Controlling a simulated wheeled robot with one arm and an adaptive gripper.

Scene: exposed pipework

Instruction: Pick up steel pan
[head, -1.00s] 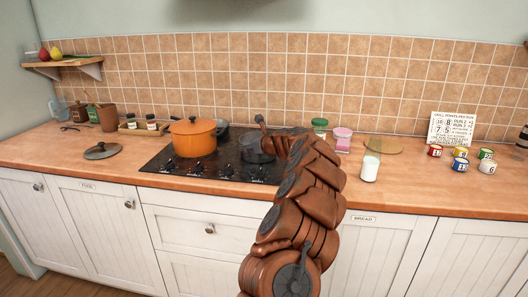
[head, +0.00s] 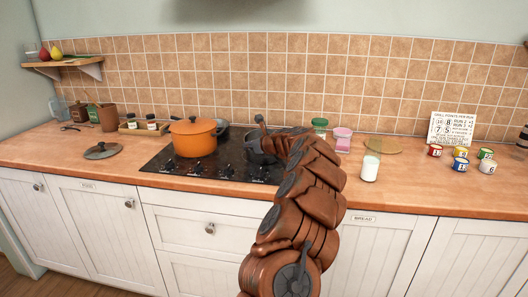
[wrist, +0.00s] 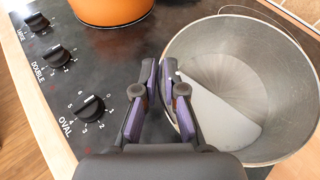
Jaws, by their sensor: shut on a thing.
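The steel pan (wrist: 240,55) is a round grey metal pot at the right of the wrist view, open at the top and with nothing clearly inside. My gripper (wrist: 160,68) is shut on its near left rim, with one finger inside and one outside. In the head view the pan (head: 256,157) is at the right side of the black hob, partly hidden behind my arm. My gripper is mostly hidden there too. I cannot tell whether the pan's base touches the hob.
An orange pot (head: 194,138) stands close by to the left on the hob (head: 165,162). A loose lid (head: 102,151) lies at the left. The tiled wall is behind.

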